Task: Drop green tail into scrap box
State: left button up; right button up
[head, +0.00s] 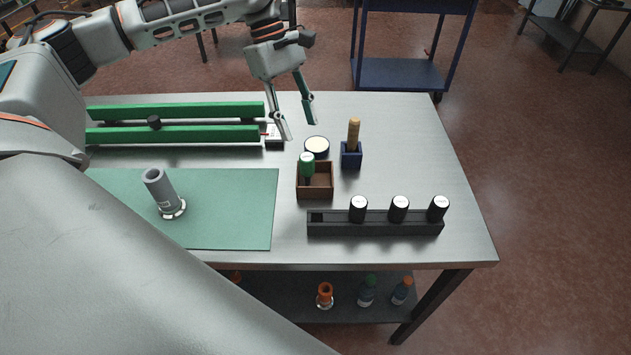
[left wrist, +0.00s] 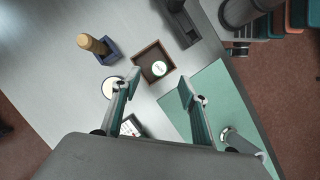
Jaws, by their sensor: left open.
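A small brown open-topped box (head: 327,181) stands on the table, right of the green mat. A green piece with a pale round top (head: 307,159) stands upright inside it at the left, its dark lower part partly hidden by the walls. In the left wrist view the pale top (left wrist: 159,69) shows inside the box (left wrist: 144,58). My left gripper (head: 299,128) is open and empty, with its fingers pointing down above the table behind the box. It also shows in the left wrist view (left wrist: 160,82), fingers spread, apart from the box. My right gripper is out of view.
A white round dish (head: 317,145) and a blue holder (head: 351,159) with a wooden-handled tool stand behind the box. A black rack (head: 330,229) with several white-topped cylinders is in front. A grey tube (head: 159,187) stands on the green mat (head: 230,220). Green rails (head: 200,133) lie at the back left.

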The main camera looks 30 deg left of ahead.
pick_arm(q)
jog(key=shift+v, duration=2.3)
jog(key=shift+f, duration=0.1)
